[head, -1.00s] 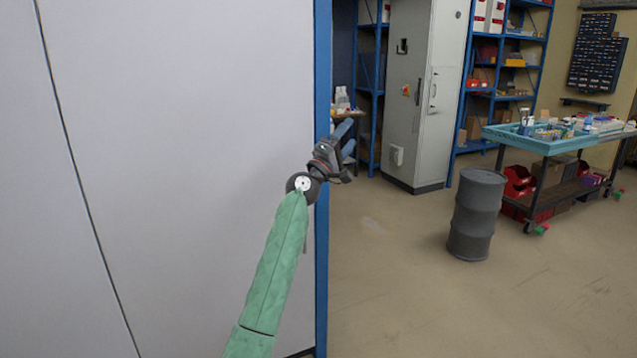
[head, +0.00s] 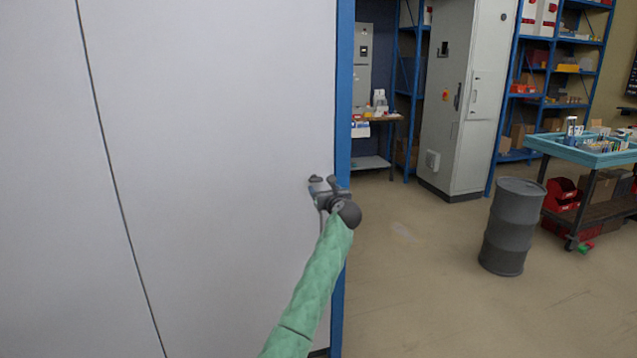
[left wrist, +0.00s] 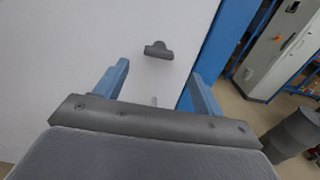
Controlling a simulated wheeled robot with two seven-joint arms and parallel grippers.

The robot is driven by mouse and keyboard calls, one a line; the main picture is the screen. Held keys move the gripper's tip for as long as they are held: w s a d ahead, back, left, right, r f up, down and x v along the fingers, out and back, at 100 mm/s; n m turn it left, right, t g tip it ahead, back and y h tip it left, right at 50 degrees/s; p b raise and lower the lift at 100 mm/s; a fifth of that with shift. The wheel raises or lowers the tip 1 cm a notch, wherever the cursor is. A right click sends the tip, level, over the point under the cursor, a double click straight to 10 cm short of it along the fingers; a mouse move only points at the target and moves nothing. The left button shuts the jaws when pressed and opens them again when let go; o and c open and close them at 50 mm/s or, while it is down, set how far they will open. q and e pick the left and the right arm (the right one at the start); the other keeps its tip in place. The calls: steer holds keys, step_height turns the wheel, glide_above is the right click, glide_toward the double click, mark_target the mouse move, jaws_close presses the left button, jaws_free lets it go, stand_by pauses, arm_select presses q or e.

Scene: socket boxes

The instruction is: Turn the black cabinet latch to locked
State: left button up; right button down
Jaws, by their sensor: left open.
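The dark latch (left wrist: 159,50) shows in the left wrist view as a short, stubby handle on a pale panel (left wrist: 90,30). Its bar lies nearly crosswise in that view. My left gripper (left wrist: 158,72) is open, its two blue fingers apart and empty. The latch appears just beyond the fingertips, between them, with no visible contact. In the head view my left gripper (head: 322,187) is at the pale panel (head: 220,120), close to its blue right edge. It is small there, and I cannot clearly separate the latch from it. My right gripper is not in view.
A blue post (head: 344,90) edges the panel. To the right, the floor (head: 420,290) is open up to a grey drum (head: 511,228). A tall grey cabinet (head: 462,110), blue shelving (head: 570,80) and a turquoise-topped cart (head: 575,150) stand behind.

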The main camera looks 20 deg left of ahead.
mark_target(317, 180)
arm_select(q)
steer(key=p+x, duration=0.1)
steer(key=x, duration=0.6)
steer(key=shift+r, duration=0.15)
steer(key=shift+w+a+p, duration=0.15)
steer(key=shift+p, duration=0.15)
steer(key=shift+w+a, duration=0.1)
steer(key=shift+w, duration=0.05)
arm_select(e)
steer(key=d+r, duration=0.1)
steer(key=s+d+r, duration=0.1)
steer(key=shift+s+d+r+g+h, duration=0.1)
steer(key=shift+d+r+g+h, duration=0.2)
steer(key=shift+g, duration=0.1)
arm_select(q)
steer(key=c, duration=1)
